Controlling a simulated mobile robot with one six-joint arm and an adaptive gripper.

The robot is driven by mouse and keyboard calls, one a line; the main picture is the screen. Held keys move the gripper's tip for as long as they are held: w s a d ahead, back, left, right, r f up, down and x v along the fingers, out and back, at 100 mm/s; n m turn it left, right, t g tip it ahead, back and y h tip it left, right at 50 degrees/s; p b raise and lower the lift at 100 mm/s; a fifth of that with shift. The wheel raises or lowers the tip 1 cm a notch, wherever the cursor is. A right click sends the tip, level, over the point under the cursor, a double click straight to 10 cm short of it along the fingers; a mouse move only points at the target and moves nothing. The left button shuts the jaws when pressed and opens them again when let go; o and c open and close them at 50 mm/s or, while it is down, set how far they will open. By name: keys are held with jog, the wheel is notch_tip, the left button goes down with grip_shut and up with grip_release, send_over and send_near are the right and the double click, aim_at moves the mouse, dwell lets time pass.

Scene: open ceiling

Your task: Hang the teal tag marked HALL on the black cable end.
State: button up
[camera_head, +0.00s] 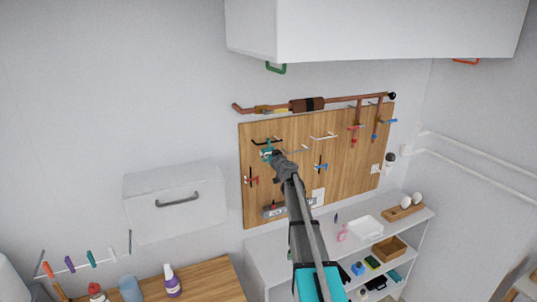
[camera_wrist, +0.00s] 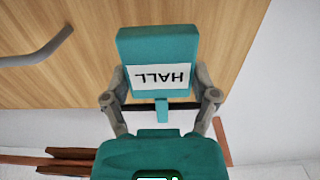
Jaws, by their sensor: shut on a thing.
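The teal tag (camera_wrist: 158,45) with a white label reading HALL, upside down in the wrist view, sits between the two grey fingers of my gripper (camera_wrist: 161,82). My gripper is shut on it. In the head view the tag (camera_head: 265,153) is a small teal patch at the tip of my gripper (camera_head: 272,154), in front of the board's upper left. A black bar (camera_head: 266,140), seemingly the black cable end, shows just above the tag. A black bar (camera_wrist: 212,95) also passes behind the tag in the wrist view. I cannot tell whether tag and bar touch.
The wooden board (camera_head: 345,137) carries several coloured hooks and tools. A grey bent hook (camera_wrist: 38,50) stands beside the tag in the wrist view. A copper pipe (camera_head: 350,101) runs above the board. A white cabinet (camera_head: 380,30) overhangs; a white shelf (camera_head: 262,247) stands below.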

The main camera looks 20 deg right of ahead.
jog(key=shift+f, duration=0.25)
dwell(0.3)
jog(key=o, duration=1)
jog(key=shift+s, duration=0.1)
jog(key=s, duration=1.2)
jog(key=shift+d, duration=0.2)
